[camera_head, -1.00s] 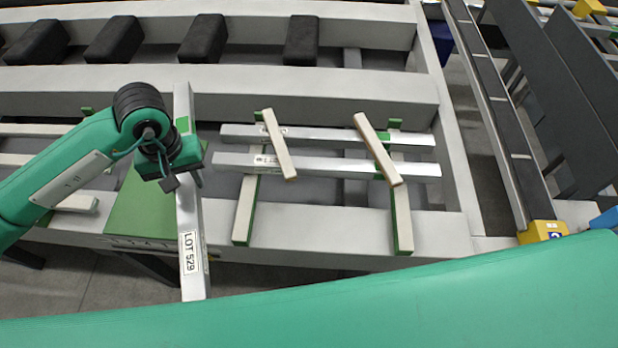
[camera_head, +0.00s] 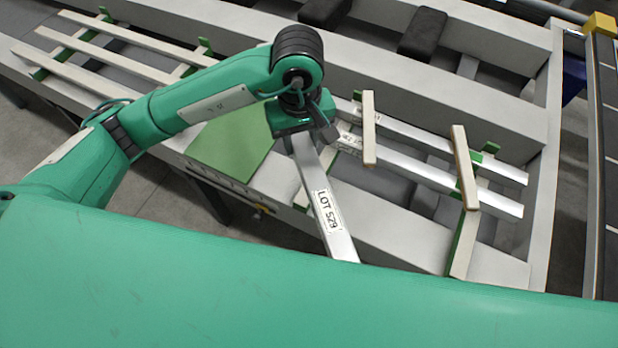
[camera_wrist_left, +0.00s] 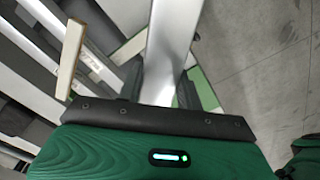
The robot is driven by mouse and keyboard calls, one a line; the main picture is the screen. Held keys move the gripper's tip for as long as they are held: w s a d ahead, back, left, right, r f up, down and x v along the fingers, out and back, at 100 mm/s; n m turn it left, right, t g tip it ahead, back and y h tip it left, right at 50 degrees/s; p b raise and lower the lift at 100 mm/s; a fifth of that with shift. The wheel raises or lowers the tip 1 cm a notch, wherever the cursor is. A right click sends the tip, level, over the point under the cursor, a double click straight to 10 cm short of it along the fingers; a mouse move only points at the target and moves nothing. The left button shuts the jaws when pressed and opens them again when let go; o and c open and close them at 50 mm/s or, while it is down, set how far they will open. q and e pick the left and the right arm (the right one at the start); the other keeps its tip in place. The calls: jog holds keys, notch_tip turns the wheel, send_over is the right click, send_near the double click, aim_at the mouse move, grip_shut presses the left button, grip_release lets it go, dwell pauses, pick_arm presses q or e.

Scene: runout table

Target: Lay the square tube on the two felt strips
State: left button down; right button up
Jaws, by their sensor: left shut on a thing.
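The square tube (camera_head: 309,174) is a silver bar with a white LOT 529 label. My left gripper (camera_head: 303,132) is shut on it near its far end, and the near end points toward me. Two pale strips, which look like the felt strips, lie crosswise over two silver tubes to the right: a left strip (camera_head: 369,128) and a right strip (camera_head: 464,168). The held tube is left of both strips and apart from them in the picture. My right gripper is not in view.
The two lying tubes (camera_head: 427,172) rest on green-edged bearers (camera_head: 463,245) on the grey frame. A green plate (camera_head: 232,145) is left of the held tube. Pale slats (camera_head: 110,50) lie at the far left. Black blocks (camera_head: 422,32) stand at the back.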

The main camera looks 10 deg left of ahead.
pick_arm(q)
jog(key=p, duration=0.2)
send_over(303, 190)
notch_tip(303, 190, down, 13)
jog(key=shift+f, duration=0.15)
notch_tip(303, 190, down, 3)
jog(key=shift+f+p, duration=0.15)
jog(key=shift+p, duration=0.25)
jog(key=shift+f, duration=0.3)
jog(key=shift+f, duration=0.1)
jog(key=shift+f, duration=0.1)
jog(key=c, duration=0.9)
grip_release()
